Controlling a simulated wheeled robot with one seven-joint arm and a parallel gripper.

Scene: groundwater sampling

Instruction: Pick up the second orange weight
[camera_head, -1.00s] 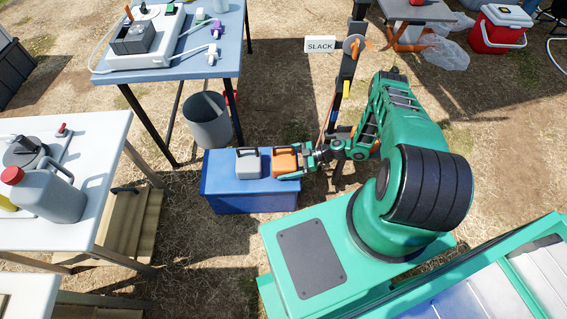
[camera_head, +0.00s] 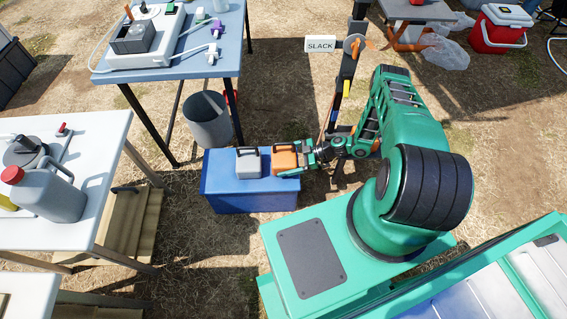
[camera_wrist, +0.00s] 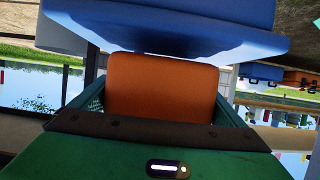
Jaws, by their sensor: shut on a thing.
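An orange weight (camera_head: 284,160) sits on the right part of the lid of the blue box (camera_head: 217,182), right beside a grey weight (camera_head: 249,162). My gripper (camera_head: 300,156) reaches it from the right side and is shut on it. In the wrist view the orange weight (camera_wrist: 162,88) fills the space between the green fingers of my gripper (camera_wrist: 160,100), and the blue box (camera_wrist: 165,22) lies across the top of that view. I cannot tell whether the weight is clear of the lid. No other orange weight is clear in view.
A grey bucket (camera_head: 208,119) stands behind the blue box. A post with a SLACK sign (camera_head: 320,45) rises behind my arm. A blue table (camera_head: 178,68) and a white table (camera_head: 100,150) are at left.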

